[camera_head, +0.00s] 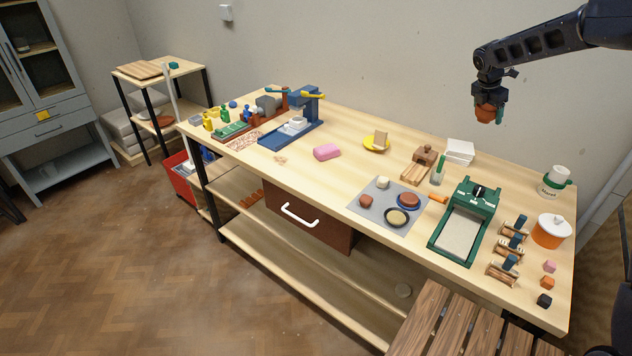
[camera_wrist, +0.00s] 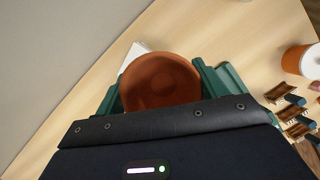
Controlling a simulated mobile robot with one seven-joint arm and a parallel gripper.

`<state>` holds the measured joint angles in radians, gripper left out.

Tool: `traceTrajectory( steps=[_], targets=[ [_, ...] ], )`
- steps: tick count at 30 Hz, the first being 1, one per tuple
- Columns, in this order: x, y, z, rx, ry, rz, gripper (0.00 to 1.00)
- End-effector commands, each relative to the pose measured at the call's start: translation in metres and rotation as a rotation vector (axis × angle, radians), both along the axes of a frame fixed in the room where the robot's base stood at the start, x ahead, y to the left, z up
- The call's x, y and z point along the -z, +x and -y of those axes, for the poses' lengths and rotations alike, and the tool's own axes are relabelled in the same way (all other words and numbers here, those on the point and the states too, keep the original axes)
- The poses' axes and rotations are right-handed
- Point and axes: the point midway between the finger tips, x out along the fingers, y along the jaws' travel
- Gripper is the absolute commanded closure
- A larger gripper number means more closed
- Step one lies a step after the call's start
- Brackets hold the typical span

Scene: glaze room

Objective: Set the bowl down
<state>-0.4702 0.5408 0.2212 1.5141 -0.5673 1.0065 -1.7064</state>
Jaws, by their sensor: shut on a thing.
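The bowl (camera_wrist: 160,80) is round and reddish-brown. It sits between the two green fingers of my gripper (camera_wrist: 157,92) in the wrist view, with its open top towards the camera. In the head view, my gripper (camera_head: 488,108) hangs at the upper right, shut on the bowl (camera_head: 486,113). The bowl is held in the air, well above the workbench (camera_head: 345,185), towards its back right part. The near edge of the bowl is hidden by my gripper's body in the wrist view.
White blocks (camera_head: 460,150) are stacked near the bench's back edge. A green-framed device (camera_head: 463,222), an orange pot (camera_head: 551,231), a mug (camera_head: 556,180) and small rollers (camera_head: 510,245) crowd the right end. A grey mat (camera_head: 378,214) holds several round pieces.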

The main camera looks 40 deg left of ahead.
Motion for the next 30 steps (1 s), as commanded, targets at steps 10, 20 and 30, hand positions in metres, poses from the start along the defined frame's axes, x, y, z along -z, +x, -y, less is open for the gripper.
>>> traceTrajectory(
  steps=[10, 20, 30],
  targets=[
    [-0.001, -0.079, -0.135, -0.135, -0.001, 0.000, 0.53],
    [-0.001, -0.174, -0.245, -0.254, 0.000, 0.000, 0.53],
    [-0.002, -0.291, -0.339, -0.375, 0.001, 0.000, 0.53]
  ],
)
